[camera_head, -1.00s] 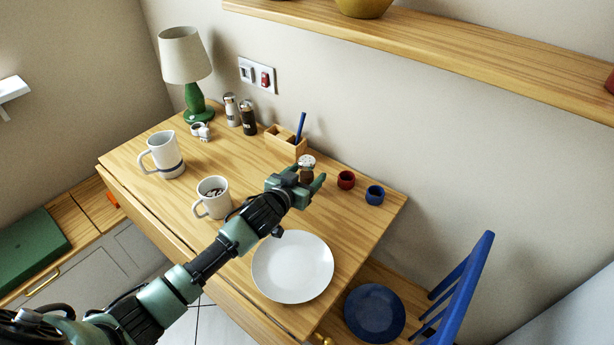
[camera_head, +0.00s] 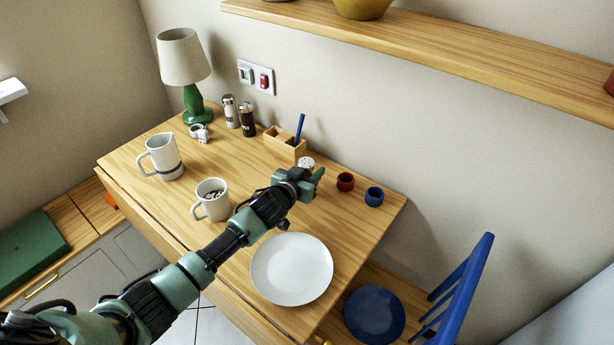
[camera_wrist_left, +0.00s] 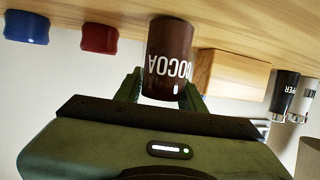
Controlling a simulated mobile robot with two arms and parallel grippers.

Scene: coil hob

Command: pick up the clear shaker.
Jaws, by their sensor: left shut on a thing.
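A brown-looking shaker marked COCOA shows in the left wrist view (camera_wrist_left: 171,55), upside down in that picture, between my fingers. In the head view only its pale perforated top (camera_head: 306,163) shows behind my gripper; its lower part is hidden. My left gripper (camera_head: 308,182) is shut on this shaker; its green fingers stand on either side of it in the left wrist view (camera_wrist_left: 160,90). I cannot tell whether its base touches the table. Two other shakers stand at the back by the lamp: a pale one with a dark label (camera_head: 231,111) and a black pepper one (camera_head: 247,119). My right gripper is not in view.
A wooden caddy (camera_head: 284,147) with a blue stick stands just behind the held shaker. Red (camera_head: 345,181) and blue (camera_head: 374,196) cups stand to its right. A filled mug (camera_head: 211,202), a jug (camera_head: 162,158) and a white plate (camera_head: 291,268) are nearer. A shelf (camera_head: 430,55) runs above.

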